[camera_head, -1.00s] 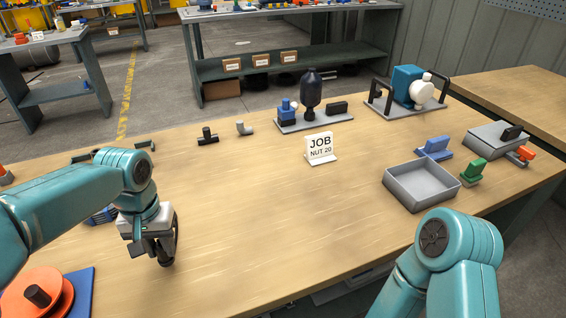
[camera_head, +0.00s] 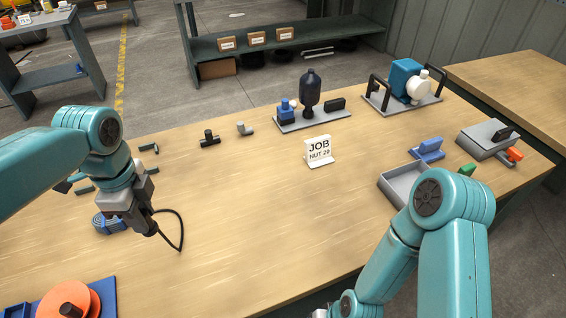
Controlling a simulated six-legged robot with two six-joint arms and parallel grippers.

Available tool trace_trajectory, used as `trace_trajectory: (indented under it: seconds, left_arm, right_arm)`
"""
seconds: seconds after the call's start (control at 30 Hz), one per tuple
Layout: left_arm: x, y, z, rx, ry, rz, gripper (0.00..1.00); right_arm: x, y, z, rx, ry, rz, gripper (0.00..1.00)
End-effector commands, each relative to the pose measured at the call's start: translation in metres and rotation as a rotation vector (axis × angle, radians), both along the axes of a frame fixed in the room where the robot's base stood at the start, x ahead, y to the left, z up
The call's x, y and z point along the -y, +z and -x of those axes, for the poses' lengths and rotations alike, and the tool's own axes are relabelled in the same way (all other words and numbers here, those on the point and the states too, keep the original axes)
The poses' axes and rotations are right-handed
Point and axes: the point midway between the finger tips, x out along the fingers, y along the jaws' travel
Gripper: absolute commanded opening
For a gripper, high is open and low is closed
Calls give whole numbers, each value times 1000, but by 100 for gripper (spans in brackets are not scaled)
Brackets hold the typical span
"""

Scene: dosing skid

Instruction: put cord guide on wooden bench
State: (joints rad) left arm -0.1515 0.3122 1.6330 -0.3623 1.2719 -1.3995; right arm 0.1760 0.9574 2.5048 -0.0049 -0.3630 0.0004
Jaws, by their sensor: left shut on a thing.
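My left gripper (camera_head: 150,228) is over the left part of the wooden bench (camera_head: 240,215), pointing down. It is shut on a thin black loop, which looks like the cord guide (camera_head: 181,232). The loop hangs out to the right of the fingertips. It is close to the bench top; I cannot tell whether it touches. The fingers partly hide the held end.
A blue coil (camera_head: 108,224) lies just left of my left gripper. An orange disc on a blue plate (camera_head: 70,305) is at the lower left. A JOB sign (camera_head: 319,150) and a grey tray (camera_head: 400,180) stand to the right. The bench middle is clear.

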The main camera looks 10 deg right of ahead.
Motion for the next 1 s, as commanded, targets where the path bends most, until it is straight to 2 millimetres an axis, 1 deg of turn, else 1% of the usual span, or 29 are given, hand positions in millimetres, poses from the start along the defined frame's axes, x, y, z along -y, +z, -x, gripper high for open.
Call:
trace_trajectory:
  seconds: [0.03,0.2,0.43,0.5,0.57,0.63,0.9,1.0]
  left_arm:
    - [-1,11,1,1,-59,0,0]
    - [-2,20,1,1,-201,0,0]
    - [-3,20,0,1,-237,0,0]
    - [-3,17,0,-1,-236,0,0]
    - [-3,8,0,-3,-236,0,0]
    - [-3,-9,0,-5,-236,0,0]
    - [-3,-89,1,-6,-234,1,0]
    - [-3,-113,1,-4,-234,1,0]
  right_arm:
    - [0,9,0,0,0,0,74]
    - [0,16,0,0,0,0,74]
    - [0,16,0,0,0,0,74]
    - [0,15,0,0,0,0,74]
    - [0,13,0,0,0,0,74]
    - [0,10,0,0,0,0,74]
    - [0,2,0,0,0,0,74]
    - [0,0,0,0,0,0,74]
